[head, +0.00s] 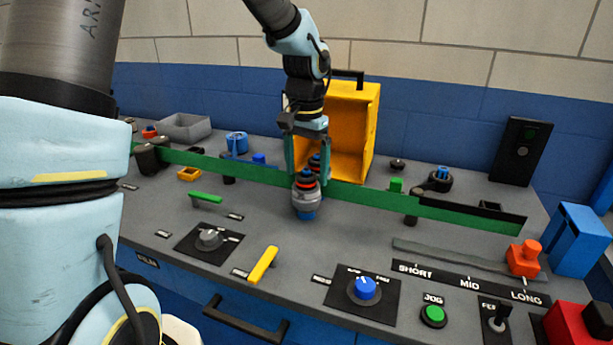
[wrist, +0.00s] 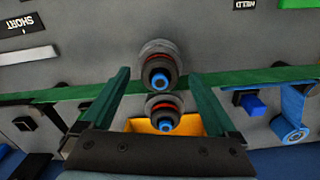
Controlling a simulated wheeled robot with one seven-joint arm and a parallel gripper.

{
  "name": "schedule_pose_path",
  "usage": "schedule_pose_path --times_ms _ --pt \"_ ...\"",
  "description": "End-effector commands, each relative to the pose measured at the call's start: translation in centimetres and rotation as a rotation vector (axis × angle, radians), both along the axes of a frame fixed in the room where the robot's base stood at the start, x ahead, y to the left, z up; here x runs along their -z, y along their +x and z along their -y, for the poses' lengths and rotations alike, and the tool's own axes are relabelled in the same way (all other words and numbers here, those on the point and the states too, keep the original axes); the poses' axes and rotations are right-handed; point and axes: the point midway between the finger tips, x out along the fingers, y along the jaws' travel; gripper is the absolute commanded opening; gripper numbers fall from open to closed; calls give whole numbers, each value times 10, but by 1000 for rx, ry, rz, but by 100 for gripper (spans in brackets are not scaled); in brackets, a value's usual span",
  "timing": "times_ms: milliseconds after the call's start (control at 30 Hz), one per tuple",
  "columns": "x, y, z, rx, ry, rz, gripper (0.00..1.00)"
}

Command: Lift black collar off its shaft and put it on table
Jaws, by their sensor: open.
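Two stacks with blue shaft tips stand on the table near the green strip. The nearer one carries a black collar (head: 306,177) with a red ring and a grey disc below it. In the wrist view the black collar (wrist: 160,66) circles the blue shaft tip (wrist: 160,81). A second, similar stack (wrist: 163,112) stands behind it, partly hidden by my gripper in the head view. My gripper (head: 307,172) points down and is open, its green fingers at either side of the stacks. In the wrist view my gripper (wrist: 159,75) holds nothing, and I cannot tell whether its fingertips touch the collar.
The green strip (head: 465,219) runs across the grey table (head: 335,250). An open yellow box (head: 347,140) stands behind my gripper. Knobs, levers and an orange slider (head: 524,258) lie toward the front. Bare table shows between the yellow lever (head: 262,265) and the stacks.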

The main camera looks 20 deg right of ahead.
Motion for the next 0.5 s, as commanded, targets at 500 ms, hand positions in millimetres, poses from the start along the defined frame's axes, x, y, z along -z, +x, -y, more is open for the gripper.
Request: schedule_pose_path --times_ms 500 --pt "4 0 0 -1 -1 1 68"
